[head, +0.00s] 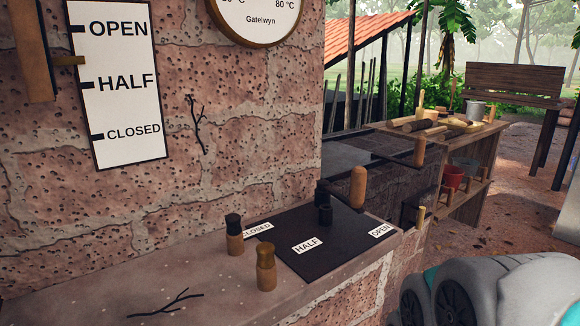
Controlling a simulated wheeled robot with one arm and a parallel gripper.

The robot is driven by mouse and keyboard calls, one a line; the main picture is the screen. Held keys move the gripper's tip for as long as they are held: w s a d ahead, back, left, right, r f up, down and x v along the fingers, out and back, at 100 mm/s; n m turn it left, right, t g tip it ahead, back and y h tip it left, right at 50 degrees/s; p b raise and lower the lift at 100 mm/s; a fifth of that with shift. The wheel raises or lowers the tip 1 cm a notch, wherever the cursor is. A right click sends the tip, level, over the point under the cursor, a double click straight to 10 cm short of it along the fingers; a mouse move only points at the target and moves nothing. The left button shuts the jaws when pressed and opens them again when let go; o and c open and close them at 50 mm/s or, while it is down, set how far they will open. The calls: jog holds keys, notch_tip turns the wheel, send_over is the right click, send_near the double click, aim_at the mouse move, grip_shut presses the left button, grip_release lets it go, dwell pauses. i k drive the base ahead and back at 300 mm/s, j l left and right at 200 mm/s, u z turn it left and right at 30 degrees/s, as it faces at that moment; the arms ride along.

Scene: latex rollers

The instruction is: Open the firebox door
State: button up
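No firebox door can be made out for certain. A dark fitting with a small wooden knob (421,216) sticks out past the right end of the brick ledge, and I cannot tell whether it belongs to the door. On the ledge, a black plate (300,262) carries CLOSED, HALF and OPEN labels and a lever with an upright wooden handle (358,187). My gripper is not in view. Only rounded grey parts of my own body, with a bit of teal, show at the bottom right.
Two wooden pegs (266,267) stand on the ledge (180,280). The wall has an OPEN/HALF/CLOSED board (120,104) and a dial (257,12). A wooden bench (478,140) holding logs stands beyond; bare ground (500,230) lies at right.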

aim_at(336, 157)
jog(key=l+u, duration=0.35)
jog(key=l, duration=0.2)
jog(key=l+u, duration=0.4)
jog(key=i+l+z, duration=0.4)
jog(key=k+l, duration=0.05)
jog(key=l, duration=0.05)
